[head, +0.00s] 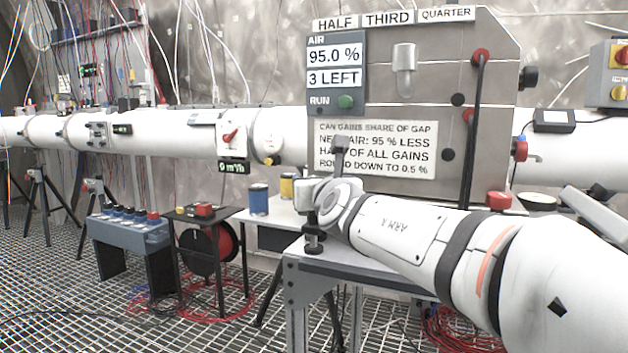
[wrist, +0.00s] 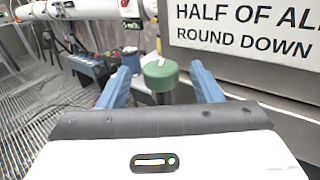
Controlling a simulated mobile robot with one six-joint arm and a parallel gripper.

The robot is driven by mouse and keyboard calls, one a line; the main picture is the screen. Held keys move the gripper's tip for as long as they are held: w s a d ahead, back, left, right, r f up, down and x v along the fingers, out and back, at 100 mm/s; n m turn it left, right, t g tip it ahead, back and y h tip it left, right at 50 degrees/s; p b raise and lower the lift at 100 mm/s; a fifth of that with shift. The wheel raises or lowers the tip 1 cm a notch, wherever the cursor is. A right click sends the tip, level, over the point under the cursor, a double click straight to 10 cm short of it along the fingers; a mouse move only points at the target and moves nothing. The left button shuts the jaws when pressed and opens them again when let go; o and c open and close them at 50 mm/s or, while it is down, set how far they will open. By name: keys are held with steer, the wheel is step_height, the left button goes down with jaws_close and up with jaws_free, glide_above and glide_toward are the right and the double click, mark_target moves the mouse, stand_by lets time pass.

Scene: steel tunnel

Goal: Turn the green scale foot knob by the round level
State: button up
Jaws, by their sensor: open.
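The green knob (wrist: 160,76) is a short round cap with a white mark on top, on a dark stem. In the wrist view it stands upright between the two blue fingers of my gripper (wrist: 158,84). The fingers are apart, with a visible gap on each side of the knob. In the head view my wrist (head: 340,198) is over the left end of the grey bench, and the knob is not visible there. I cannot make out the round level in either view.
A steel panel with a white sign (head: 375,150) stands close behind my wrist. A blue can (head: 259,201) and a yellow can (head: 287,188) stand to the left. A cable reel (head: 212,250) and a blue box (head: 128,232) are farther left on the grating floor.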

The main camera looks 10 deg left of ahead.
steer(key=v, duration=0.5)
steer(key=shift+r+p, duration=0.1)
steer(key=shift+p, duration=0.2)
